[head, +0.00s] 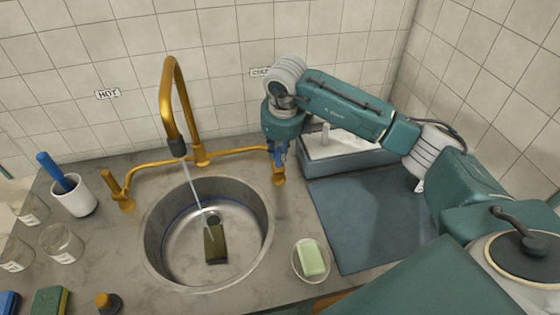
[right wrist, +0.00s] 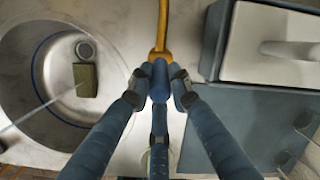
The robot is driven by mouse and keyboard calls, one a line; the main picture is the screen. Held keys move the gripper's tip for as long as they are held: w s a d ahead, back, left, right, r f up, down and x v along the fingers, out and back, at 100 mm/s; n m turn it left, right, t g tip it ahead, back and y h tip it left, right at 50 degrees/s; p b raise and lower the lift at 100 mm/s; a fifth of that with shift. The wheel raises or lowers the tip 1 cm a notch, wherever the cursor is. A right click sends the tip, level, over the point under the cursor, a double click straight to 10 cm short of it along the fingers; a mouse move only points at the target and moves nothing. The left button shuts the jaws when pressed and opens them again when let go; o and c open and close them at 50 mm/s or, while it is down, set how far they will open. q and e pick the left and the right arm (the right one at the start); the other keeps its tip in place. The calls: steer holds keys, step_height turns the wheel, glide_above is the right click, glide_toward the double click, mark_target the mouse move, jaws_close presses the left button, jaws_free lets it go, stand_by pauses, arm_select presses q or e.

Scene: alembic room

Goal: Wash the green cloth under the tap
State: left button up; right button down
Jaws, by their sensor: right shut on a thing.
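The green cloth (head: 215,244) lies folded like a dark block in the round metal sink (head: 262,232), beside the drain. It also shows in the right wrist view (right wrist: 86,80). A thin stream of water runs from the brass spout (head: 176,146) down to the far end of the cloth. My right gripper (head: 279,160) is shut at the brass cold tap (head: 279,179), right of the sink. In the right wrist view its fingers close around the tap's handle, which they mostly hide. My left gripper is not in view.
The hot tap (head: 118,192) stands left of the sink. A white cup with a blue-handled tool (head: 75,197) and glass jars (head: 62,243) are at left. Green soap (head: 312,259) lies on a dish at right, by a dark mat (head: 365,220). A tray (head: 350,160) stands behind the mat.

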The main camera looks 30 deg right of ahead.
steer(key=c, duration=1.6)
jaws_free()
steer(key=shift+s, duration=0.1)
steer(key=v, duration=1.2)
steer(key=shift+a, duration=0.1)
